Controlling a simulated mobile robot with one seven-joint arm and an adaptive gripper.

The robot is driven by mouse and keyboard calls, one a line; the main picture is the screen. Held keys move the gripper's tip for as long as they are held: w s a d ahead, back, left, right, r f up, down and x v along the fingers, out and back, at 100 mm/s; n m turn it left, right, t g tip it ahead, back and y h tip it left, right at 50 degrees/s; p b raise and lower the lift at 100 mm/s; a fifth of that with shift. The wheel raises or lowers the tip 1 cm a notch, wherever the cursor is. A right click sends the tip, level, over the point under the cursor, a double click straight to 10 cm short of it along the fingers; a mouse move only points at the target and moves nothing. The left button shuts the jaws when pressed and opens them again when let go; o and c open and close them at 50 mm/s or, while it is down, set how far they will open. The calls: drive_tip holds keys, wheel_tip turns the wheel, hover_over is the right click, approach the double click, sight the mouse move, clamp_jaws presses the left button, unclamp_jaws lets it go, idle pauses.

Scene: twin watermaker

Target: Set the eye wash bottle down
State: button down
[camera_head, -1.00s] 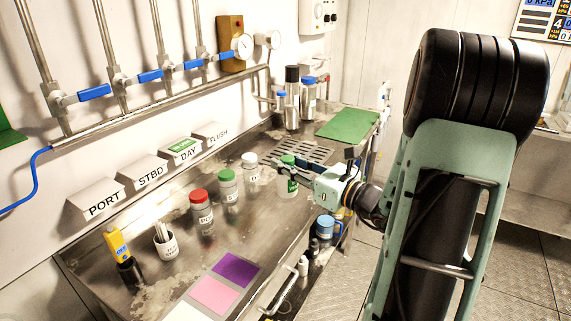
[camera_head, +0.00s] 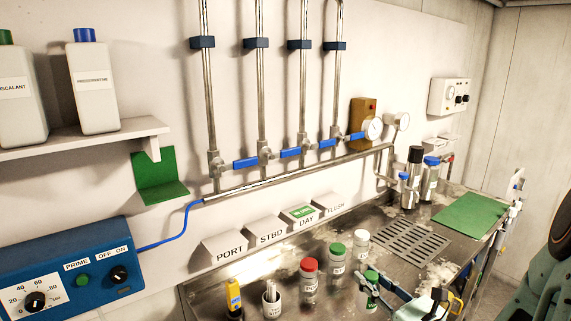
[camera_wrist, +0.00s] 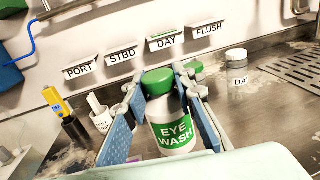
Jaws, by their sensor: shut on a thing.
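The eye wash bottle (camera_head: 368,289) is white with a green cap and a green label reading EYE WASH. It also shows close up in the wrist view (camera_wrist: 172,128). My gripper (camera_head: 381,283) is shut on it, with one blue-padded finger on each side of the bottle in the wrist view (camera_wrist: 160,88). The bottle is close to upright, over the front part of the steel bench, in front of the white-capped bottle (camera_head: 360,246). Its base is hidden in both views, so I cannot tell whether it touches the bench.
A red-capped bottle (camera_head: 309,282) and a green-capped bottle (camera_head: 337,261) stand to the left. A cup (camera_head: 271,300) and a yellow device (camera_head: 234,296) stand further left. A drain grate (camera_head: 410,243) and green mat (camera_head: 470,215) lie right. A green bracket (camera_head: 160,185) hangs on the wall.

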drive_tip(key=s+a+f+p, duration=0.1)
drive_tip(key=s+a+p, duration=0.1)
drive_tip(key=a+p, duration=0.2)
drive_tip(key=a, duration=0.3)
drive_tip(key=shift+s+f+y, duration=0.25)
drive_tip(key=shift+s+y, duration=0.05)
drive_tip(key=shift+s, duration=0.1)
drive_tip(key=shift+r, duration=0.15)
